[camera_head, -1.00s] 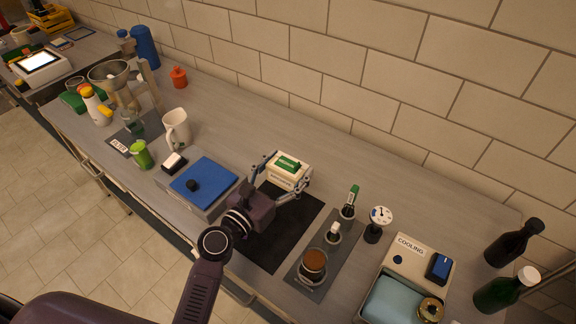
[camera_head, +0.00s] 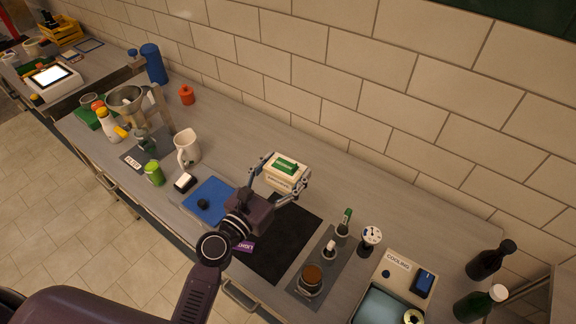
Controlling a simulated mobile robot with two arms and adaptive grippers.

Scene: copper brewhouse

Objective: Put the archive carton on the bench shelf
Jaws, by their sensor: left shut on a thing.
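The archive carton, a small cream box (camera_head: 287,183) with a green top piece (camera_head: 286,165) and lettering on its front, is in the middle of the head view. My left gripper (camera_head: 284,180) is shut on it, one finger at each side. The carton appears over the back part of the bench, beyond the black mat (camera_head: 282,243); I cannot tell its height above the worktop. My right gripper is not in view. I cannot clearly make out which surface is the bench shelf.
The tiled wall (camera_head: 400,110) bounds the back.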

